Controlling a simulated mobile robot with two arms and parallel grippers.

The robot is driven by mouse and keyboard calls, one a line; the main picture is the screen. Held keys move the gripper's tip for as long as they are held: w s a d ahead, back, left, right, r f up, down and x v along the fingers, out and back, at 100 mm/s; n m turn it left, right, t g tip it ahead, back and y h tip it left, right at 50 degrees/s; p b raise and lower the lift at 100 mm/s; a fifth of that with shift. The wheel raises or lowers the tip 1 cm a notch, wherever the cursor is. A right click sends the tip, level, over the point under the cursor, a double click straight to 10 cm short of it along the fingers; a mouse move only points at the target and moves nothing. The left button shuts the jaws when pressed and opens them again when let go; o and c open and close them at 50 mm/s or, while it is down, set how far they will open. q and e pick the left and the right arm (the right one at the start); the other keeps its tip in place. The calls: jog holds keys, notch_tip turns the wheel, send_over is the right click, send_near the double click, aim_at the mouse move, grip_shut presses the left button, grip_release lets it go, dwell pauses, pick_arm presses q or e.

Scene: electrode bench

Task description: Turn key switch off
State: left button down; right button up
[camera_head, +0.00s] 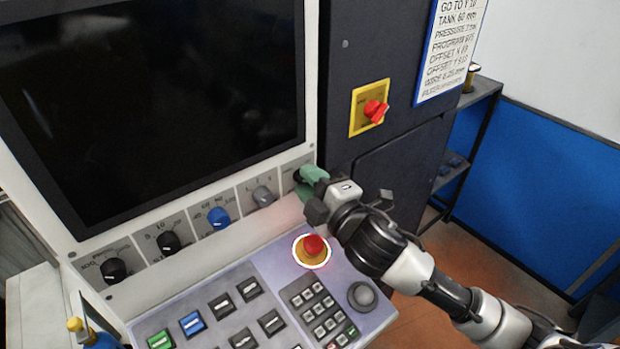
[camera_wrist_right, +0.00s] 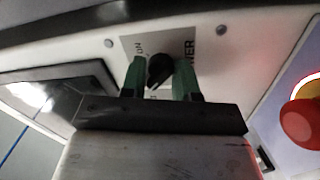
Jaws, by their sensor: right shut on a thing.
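The key switch (camera_wrist_right: 160,70) is a black knob on a pale label plate marked "ON" and "POWER" in the right wrist view. My right gripper (camera_wrist_right: 165,75) has its two green fingers on either side of the knob and is shut on it. In the head view my right gripper (camera_head: 306,177) reaches the right end of the knob row, and its fingers hide most of the switch. The exact angle of the knob is hard to read. My left gripper is not in view.
A red emergency button (camera_head: 314,246) with a lit ring sits just below my right gripper; it also shows in the wrist view (camera_wrist_right: 303,122). A dark screen (camera_head: 160,100) is above the knobs. A red rotary switch (camera_head: 375,111) on a yellow plate is on the dark cabinet.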

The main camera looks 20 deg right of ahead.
jog(key=shift+f+n, duration=0.2)
jog(key=shift+n, duration=0.3)
jog(key=o, duration=0.6)
jog(key=shift+o, duration=1.4)
jog(key=shift+a+r, duration=0.1)
jog(key=shift+a, duration=0.05)
jog(key=b+v, duration=0.2)
jog(key=v, duration=0.8)
jog(key=shift+s, duration=0.4)
